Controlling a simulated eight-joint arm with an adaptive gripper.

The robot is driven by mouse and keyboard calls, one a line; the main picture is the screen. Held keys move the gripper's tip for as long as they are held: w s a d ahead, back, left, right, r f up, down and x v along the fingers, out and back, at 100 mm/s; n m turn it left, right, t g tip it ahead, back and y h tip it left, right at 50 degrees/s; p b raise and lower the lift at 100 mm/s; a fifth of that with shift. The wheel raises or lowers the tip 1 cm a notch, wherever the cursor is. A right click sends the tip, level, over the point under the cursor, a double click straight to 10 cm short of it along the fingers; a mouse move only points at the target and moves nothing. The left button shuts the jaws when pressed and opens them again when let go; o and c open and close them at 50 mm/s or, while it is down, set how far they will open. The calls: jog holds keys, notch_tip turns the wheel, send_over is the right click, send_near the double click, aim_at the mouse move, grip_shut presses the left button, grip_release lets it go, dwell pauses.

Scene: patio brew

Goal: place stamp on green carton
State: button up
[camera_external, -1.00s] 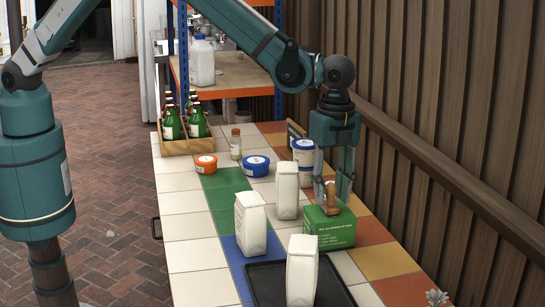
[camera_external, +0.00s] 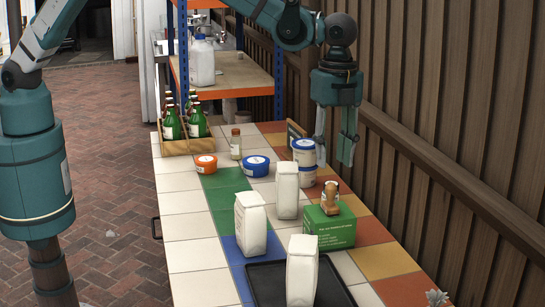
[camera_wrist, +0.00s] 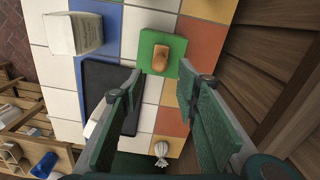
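The stamp (camera_external: 329,198), with a wooden handle, stands upright on top of the green carton (camera_external: 338,231) at the right side of the tiled table. In the wrist view the stamp (camera_wrist: 160,58) lies within the top face of the green carton (camera_wrist: 172,41). My gripper (camera_external: 336,162) is open and empty, above the carton and clear of the stamp. In the wrist view its fingers (camera_wrist: 167,92) are spread wide with nothing between them.
White bags (camera_external: 251,223) stand left of the carton, one on a black tray (camera_external: 263,284) at the front. Stacked tubs (camera_external: 304,154) stand behind. A crate of green bottles (camera_external: 175,147) is at the far left. A wooden wall (camera_external: 450,120) borders the right side.

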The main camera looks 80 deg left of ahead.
jog(key=shift+r, duration=1.25)
jog(key=s+a+r+n+t, duration=0.15)
jog(key=s+a+r, duration=0.25)
jog(key=a+r, duration=0.45)
jog(key=s+a+r+n+t+h, duration=0.1)
jog(key=s+a+r+n, duration=0.35)
jog(key=a, duration=0.65)
jog(key=s+a+r+n+t, duration=0.1)
jog(key=s+a+r, duration=0.4)
jog(key=a+r, duration=0.45)
jog(key=s+a+r+n+t, duration=0.2)
jog(key=s+a+n, duration=0.3)
jog(key=s+a, duration=0.9)
jog(key=s+a+f+n+t, duration=0.1)
jog(key=s+a+f+n, duration=0.1)
jog(key=s, duration=0.5)
jog(key=s+a+f+n+t+y, duration=0.1)
jog(key=s+a+f+n, duration=0.1)
jog(key=s+a+f, duration=0.2)
jog(key=s+a, duration=0.3)
jog(key=shift+s+f, duration=0.2)
jog(key=shift+s, duration=0.2)
